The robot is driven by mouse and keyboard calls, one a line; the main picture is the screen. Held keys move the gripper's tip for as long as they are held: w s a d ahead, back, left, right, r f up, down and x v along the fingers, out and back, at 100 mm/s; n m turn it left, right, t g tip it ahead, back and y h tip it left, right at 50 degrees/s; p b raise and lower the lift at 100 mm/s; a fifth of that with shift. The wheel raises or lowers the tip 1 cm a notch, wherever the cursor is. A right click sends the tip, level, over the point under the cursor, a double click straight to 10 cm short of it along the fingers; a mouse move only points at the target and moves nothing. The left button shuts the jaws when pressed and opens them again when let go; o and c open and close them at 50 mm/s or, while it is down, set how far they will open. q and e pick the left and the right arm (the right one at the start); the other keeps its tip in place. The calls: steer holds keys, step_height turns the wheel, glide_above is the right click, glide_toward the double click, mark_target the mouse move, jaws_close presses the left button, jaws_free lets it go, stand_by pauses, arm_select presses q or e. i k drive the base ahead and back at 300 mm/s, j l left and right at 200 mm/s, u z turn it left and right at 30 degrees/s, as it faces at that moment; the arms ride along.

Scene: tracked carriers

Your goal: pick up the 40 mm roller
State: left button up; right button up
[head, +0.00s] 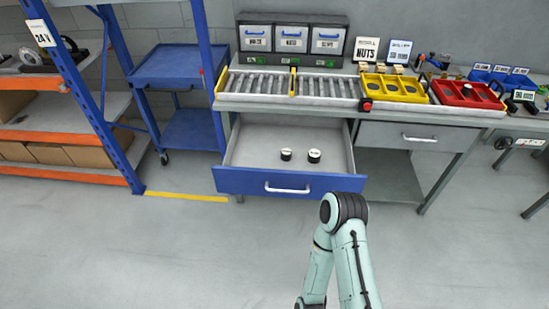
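Two short dark rollers with white tops stand upright and apart inside the open drawer. The left roller (286,154) looks slightly smaller than the right roller (314,156). Any size marking on them is too small to read, so I cannot tell which is the 40 mm one. The open drawer (240,151) has a blue front with a pale handle. One of my arms rises from the bottom edge, right of centre, with its bend just in front of the drawer. Neither gripper shows in the head view.
The workbench above carries a roller conveyor (261,84), a yellow tray (395,97) and a red tray (483,102). A blue cart (178,69) and blue-framed shelving (94,105) stand at left. The floor before the drawer is clear, apart from my arm above it.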

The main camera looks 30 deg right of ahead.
mark_target(466, 88)
steer(key=z, duration=2.45)
steer(key=i+l+z, duration=0.15)
steer(key=z, duration=0.3)
steer(key=i+z, duration=0.3)
steer(key=z, duration=0.15)
steer(key=i, duration=3.25)
steer(key=i+u, duration=0.25)
steer(key=u, duration=0.15)
steer(key=i+u, duration=0.2)
steer(key=u, duration=0.2)
steer(key=i+l+u, duration=0.2)
steer(key=u, duration=0.2)
